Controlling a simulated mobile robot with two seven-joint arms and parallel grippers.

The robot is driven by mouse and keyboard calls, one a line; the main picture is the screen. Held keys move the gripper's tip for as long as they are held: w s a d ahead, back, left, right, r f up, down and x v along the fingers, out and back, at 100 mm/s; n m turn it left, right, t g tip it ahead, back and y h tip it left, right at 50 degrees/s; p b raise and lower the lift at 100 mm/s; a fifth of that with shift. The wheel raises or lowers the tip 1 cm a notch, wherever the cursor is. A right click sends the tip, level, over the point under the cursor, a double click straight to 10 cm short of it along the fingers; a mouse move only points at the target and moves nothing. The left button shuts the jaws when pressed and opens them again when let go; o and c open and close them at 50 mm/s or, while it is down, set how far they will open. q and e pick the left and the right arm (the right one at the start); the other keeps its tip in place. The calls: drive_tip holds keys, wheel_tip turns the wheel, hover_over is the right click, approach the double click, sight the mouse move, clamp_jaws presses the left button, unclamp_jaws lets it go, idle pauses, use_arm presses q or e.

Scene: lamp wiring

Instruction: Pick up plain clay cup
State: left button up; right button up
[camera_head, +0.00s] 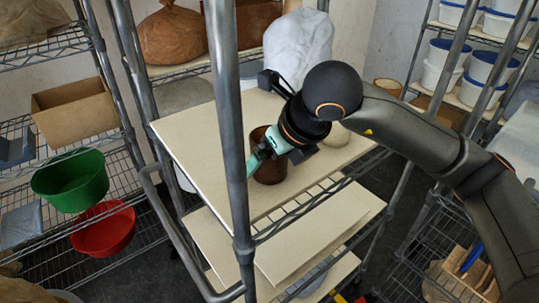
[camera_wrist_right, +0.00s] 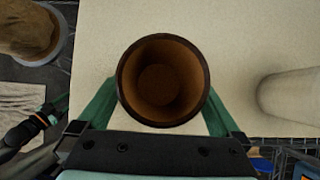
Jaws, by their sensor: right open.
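A plain brown clay cup (camera_head: 272,171) stands upright on the pale top board of the wire rack in the head view. In the right wrist view the cup (camera_wrist_right: 162,82) is seen from above, empty, with a dark rim. My right gripper (camera_head: 258,158) is at the cup, its green fingers open. In the right wrist view its fingers (camera_wrist_right: 162,100) lie on either side of the cup; whether they touch it I cannot tell. My left gripper is outside the head view; a black and green arm end at the left of the wrist view seems to be it (camera_wrist_right: 48,112).
A pale rounded object (camera_wrist_right: 292,92) stands on the board to the right of the cup. A rack post (camera_head: 232,130) rises in front. A white bag (camera_head: 298,45) and brown sacks (camera_head: 172,36) sit behind. Green (camera_head: 70,181) and red (camera_head: 104,230) bowls are on the left shelf.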

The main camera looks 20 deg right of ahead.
drive_tip(key=shift+c, duration=0.4)
drive_tip(key=c, duration=1.3)
drive_tip(key=shift+c, duration=0.5)
drive_tip(key=shift+r, duration=0.15)
